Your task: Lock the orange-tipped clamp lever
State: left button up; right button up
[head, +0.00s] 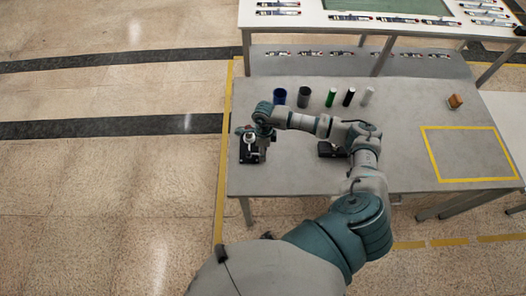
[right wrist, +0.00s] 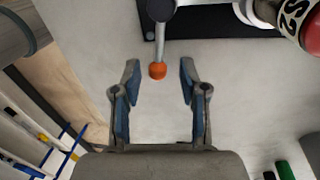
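The orange-tipped clamp lever shows in the right wrist view as a grey rod (right wrist: 160,38) ending in an orange ball (right wrist: 158,71). It comes from a black clamp base (right wrist: 215,24), which shows in the head view (head: 248,155) at the table's left end. My right gripper (right wrist: 158,66) is open, with blue-padded fingers on either side of the orange ball. There is a visible gap between the ball and each finger. In the head view my right gripper (head: 249,131) is small, close over the clamp. My left gripper is not in view.
On the grey table (head: 400,100), blue (head: 279,96), grey (head: 304,97), green (head: 330,97), black (head: 348,96) and white (head: 367,96) cylinders stand behind my arm. A second black fixture (head: 330,149) is partly hidden by it. A brown block (head: 455,101) sits right; the yellow-taped rectangle is empty.

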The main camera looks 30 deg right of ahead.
jog(key=shift+r, duration=0.15)
notch_tip(320, 180, up, 12)
jog(key=w+d, duration=0.1)
jog(key=shift+w+f, duration=0.25)
jog(key=shift+w, duration=0.1)
jog(key=shift+d, duration=0.1)
dwell(0.4)
